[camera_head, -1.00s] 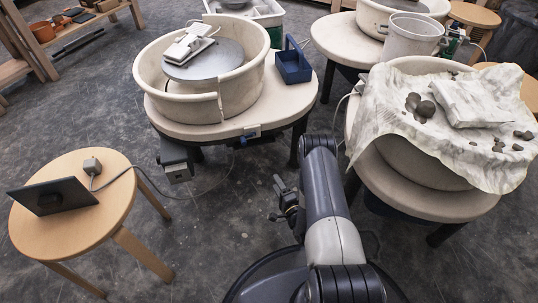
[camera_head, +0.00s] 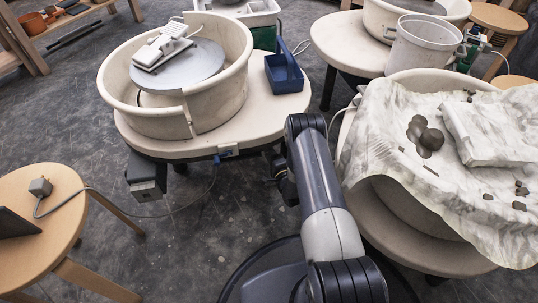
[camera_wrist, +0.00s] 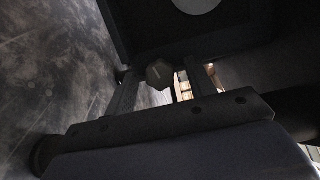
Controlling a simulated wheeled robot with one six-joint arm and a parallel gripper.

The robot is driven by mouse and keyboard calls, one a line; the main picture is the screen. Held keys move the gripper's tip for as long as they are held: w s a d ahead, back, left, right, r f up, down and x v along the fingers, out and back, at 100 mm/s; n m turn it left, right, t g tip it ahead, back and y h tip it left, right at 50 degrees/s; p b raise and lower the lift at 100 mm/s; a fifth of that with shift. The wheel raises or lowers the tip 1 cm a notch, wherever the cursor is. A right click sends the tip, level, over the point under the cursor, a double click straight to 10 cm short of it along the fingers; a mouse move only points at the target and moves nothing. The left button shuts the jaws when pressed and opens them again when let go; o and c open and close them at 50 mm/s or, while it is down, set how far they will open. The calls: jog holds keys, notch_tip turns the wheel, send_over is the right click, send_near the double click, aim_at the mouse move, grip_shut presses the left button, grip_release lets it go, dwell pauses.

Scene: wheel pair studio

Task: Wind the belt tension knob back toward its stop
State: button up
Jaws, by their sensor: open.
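The wrist view shows a dark, many-sided knob (camera_wrist: 158,74) between the two fingers of my gripper (camera_wrist: 160,82). The gripper is open, with a finger on either side of the knob and a visible gap at least on the right. Whether either finger touches it I cannot tell. In the head view my gripper is mostly hidden behind my arm, near the front edge of the left wheel table (camera_head: 285,105). The knob cannot be made out in the head view.
A grey box (camera_head: 147,177) hangs under the wheel table's front, with a cable running to a wooden stool (camera_head: 50,215) at left. A blue caddy (camera_head: 284,74) stands on the table. A cloth-covered wheel (camera_head: 385,130) is close on the right. Floor between is clear.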

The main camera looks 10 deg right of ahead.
jog(key=shift+w, duration=0.1)
jog(key=shift+c, duration=0.4)
jog(key=c, duration=0.9)
jog(key=shift+n, duration=0.3)
jog(key=n+h, duration=0.1)
jog(key=n, duration=0.5)
jog(key=n+g+h, duration=0.1)
jog(key=n+h, duration=0.1)
jog(key=n, duration=0.4)
jog(key=n+h, duration=0.2)
jog(key=n, duration=0.4)
jog(key=shift+a+r+g, duration=0.1)
jog(key=shift+a+g, duration=0.15)
jog(key=shift+g, duration=0.15)
jog(key=n+h, duration=0.1)
jog(key=n, duration=0.2)
jog(key=shift+n+t+h, duration=0.4)
jog(key=shift+n, duration=1.4)
